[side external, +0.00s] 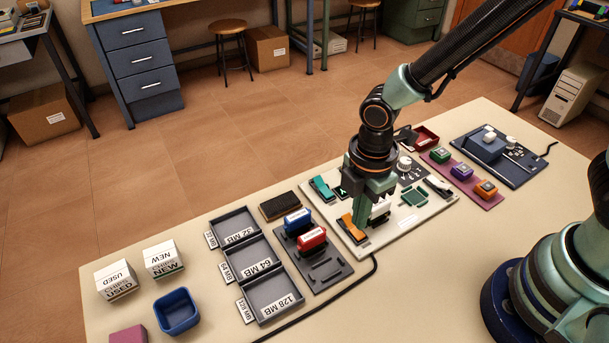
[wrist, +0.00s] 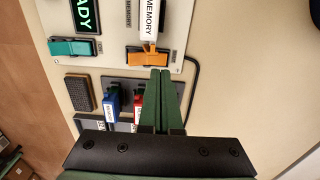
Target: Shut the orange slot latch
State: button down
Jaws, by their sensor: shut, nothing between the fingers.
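The orange slot latch (side external: 352,229) sits on the pale board (side external: 418,220) near its front-left edge. In the wrist view the orange latch (wrist: 143,60) lies across the end of a white module labelled MEMORY (wrist: 149,20), with a small prong toward the module. My gripper (side external: 361,222) is shut and empty, pointing down right beside the orange latch. In the wrist view its green fingertips (wrist: 160,72) are together just below the latch's right part. I cannot tell whether they touch it. My fingers hide part of the slot in the side view.
A teal latch (side external: 321,188) is on the same board, to the left. Blue (side external: 297,221) and red (side external: 312,238) modules stand in a dark rack beside the board. A black cable (side external: 373,266) runs by the front edge. Labelled grey trays (side external: 276,296) lie further left.

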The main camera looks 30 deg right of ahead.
aim_at(356, 235)
jog(key=shift+r, duration=2.15)
jog(key=d+r+m+t, duration=0.5)
jog(key=d+r+m, duration=1)
jog(key=m, duration=0.3)
jog(key=shift+d+r+t, duration=0.15)
jog(key=shift+d+t, duration=0.15)
jog(key=shift+d, duration=0.45)
